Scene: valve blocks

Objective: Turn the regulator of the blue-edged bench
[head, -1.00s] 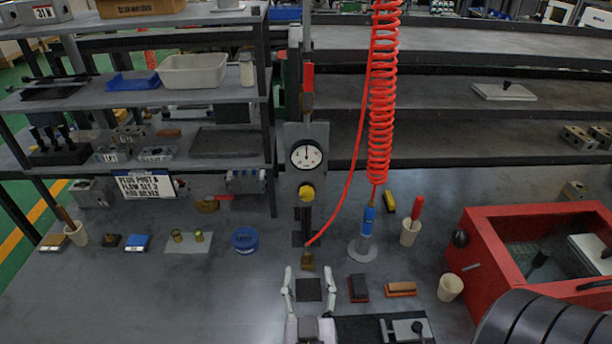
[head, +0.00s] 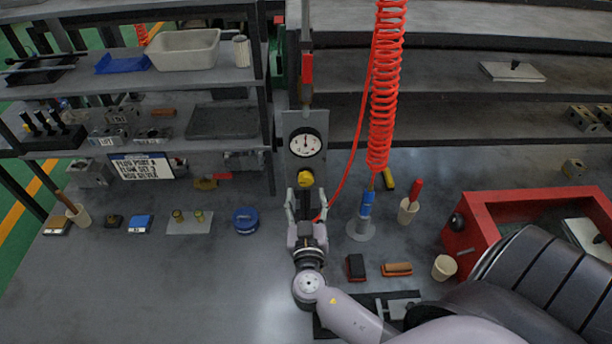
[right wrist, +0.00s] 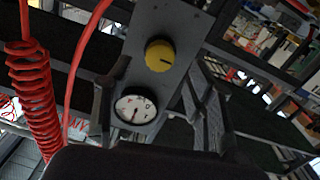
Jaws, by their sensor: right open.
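The regulator's yellow knob (head: 305,179) sits on an upright grey panel (head: 290,165), under a round white gauge (head: 306,142). My right gripper (head: 306,198) is open and empty, its fingers just below the knob and spread to about either side of it in the head view. In the right wrist view the knob (right wrist: 159,55) shows a dark mark on its face and lies beyond the open fingers, with the gauge (right wrist: 135,108) nearer the palm. I cannot tell whether the fingers touch the panel. No blue edge shows on the bench (head: 215,280). My left gripper is not in view.
A red coiled hose (head: 386,90) hangs right of the panel, its thin line passing close to my right gripper. A blue-handled tool (head: 366,205) stands in a grey holder nearby. A red bin (head: 480,225) is at right. The bench at front left is clear.

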